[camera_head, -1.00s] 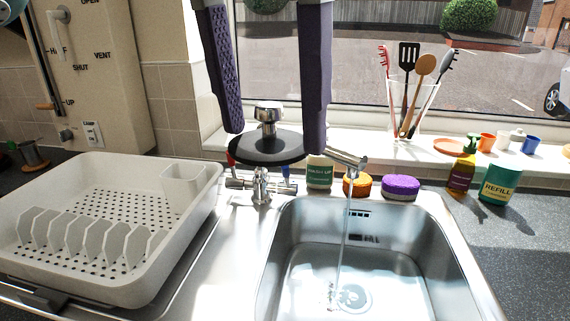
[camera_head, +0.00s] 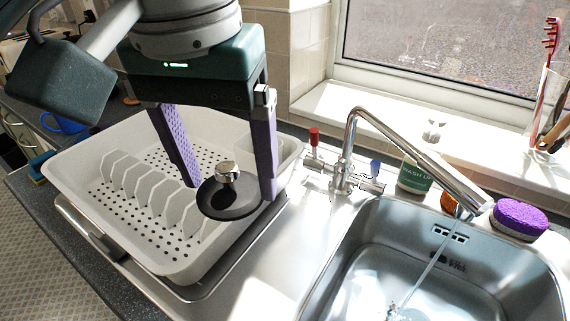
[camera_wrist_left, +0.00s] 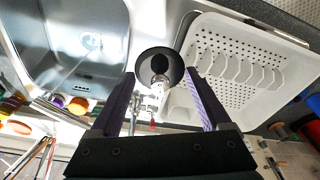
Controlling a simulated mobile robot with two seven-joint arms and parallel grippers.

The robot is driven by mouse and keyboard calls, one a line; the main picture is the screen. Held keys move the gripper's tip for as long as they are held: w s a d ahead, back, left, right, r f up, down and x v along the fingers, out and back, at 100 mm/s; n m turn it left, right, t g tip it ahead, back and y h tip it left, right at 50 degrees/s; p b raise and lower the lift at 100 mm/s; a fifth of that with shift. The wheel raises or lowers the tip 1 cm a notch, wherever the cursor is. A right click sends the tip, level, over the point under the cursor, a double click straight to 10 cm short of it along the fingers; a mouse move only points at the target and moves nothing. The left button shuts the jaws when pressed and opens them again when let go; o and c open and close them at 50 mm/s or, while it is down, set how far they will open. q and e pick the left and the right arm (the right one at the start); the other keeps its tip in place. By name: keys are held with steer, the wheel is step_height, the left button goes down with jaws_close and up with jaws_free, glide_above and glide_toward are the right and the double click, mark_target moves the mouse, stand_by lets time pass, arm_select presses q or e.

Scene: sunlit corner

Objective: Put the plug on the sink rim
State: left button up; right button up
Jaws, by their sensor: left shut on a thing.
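The plug (camera_head: 226,205) is a black disc with a chrome knob on top. My left gripper (camera_head: 232,188) is shut on it, one purple finger on either side. In the head view they appear over the right part of the white dish rack, above the surface. The left wrist view also shows the plug (camera_wrist_left: 154,68) between the fingertips. The steel sink (camera_head: 345,226) lies to the right, with its flat rim between bowl and rack clear. The sink bowl also shows in the left wrist view (camera_wrist_left: 75,30). My right gripper is not in view.
The dish rack (camera_head: 120,235) stands left of the sink. The chrome tap (camera_head: 362,135) rises behind the rim and runs water into the bowl. A green bottle (camera_head: 416,176) and a purple sponge (camera_head: 518,217) stand behind the bowl. The steel strip beside the rack is bare.

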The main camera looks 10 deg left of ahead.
arm_select(q)
steer(key=shift+s+d+f, duration=0.15)
steer(key=shift+s+f, duration=0.25)
steer(key=shift+f, duration=0.35)
step_height(320, 180, down, 5)
steer(key=shift+s+r+b, duration=0.15)
steer(key=shift+b, duration=0.95)
steer(key=b, duration=0.1)
glide_above(250, 301)
steer(key=f, duration=1.2)
steer(key=shift+s+f, duration=0.1)
steer(key=shift+s, duration=0.25)
steer(key=shift+f+b, duration=0.6)
steer(key=shift+f, duration=1.2)
